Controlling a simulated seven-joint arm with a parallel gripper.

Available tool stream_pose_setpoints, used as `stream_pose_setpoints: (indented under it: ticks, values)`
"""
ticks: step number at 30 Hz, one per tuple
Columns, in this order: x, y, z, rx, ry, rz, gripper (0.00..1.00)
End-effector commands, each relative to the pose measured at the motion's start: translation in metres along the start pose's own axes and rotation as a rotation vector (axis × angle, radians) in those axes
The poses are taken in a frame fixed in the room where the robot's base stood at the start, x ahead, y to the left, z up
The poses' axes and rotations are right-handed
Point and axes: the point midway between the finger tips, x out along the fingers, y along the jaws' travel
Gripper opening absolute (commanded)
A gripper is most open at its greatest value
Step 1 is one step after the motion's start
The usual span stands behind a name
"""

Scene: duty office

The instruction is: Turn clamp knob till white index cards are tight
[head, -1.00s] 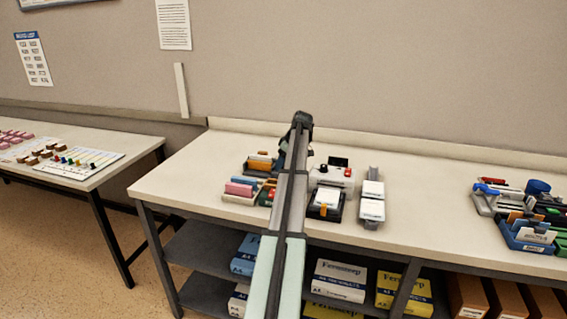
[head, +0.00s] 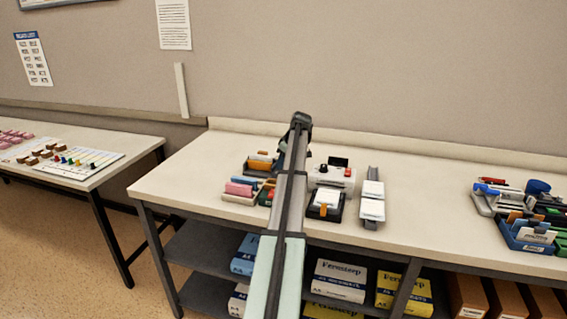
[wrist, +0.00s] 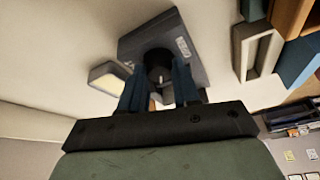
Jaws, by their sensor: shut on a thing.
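A dark grey block (wrist: 195,38) with a small white label, which looks like the clamp body, shows in the wrist view. A round black knob (wrist: 159,62) sits on its face. My gripper (wrist: 158,84) has its two blue fingers on either side of this knob and is shut on it. I cannot make out white index cards in the clamp in the wrist view. In the head view my own arm covers the gripper and the knob.
A small grey box with a cream top (wrist: 108,77) stands close beside the clamp. In the head view, white blocks on a grey rail (head: 372,190), a black tray (head: 325,205) and a pink-topped tray (head: 240,192) stand near my arm.

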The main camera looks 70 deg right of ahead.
Motion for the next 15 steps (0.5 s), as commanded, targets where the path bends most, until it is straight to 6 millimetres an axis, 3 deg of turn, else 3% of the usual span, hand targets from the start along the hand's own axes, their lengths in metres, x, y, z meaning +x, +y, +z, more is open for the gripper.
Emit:
stream_pose_setpoints:
  ticks: [9, 15]
  values:
    - [-0.0003, -0.0032, 0.0002, 0.237, 0.006, 0.099, 0.01]
    - [-0.0003, -0.0027, -0.0002, 0.287, 0.007, 0.119, 0.01]
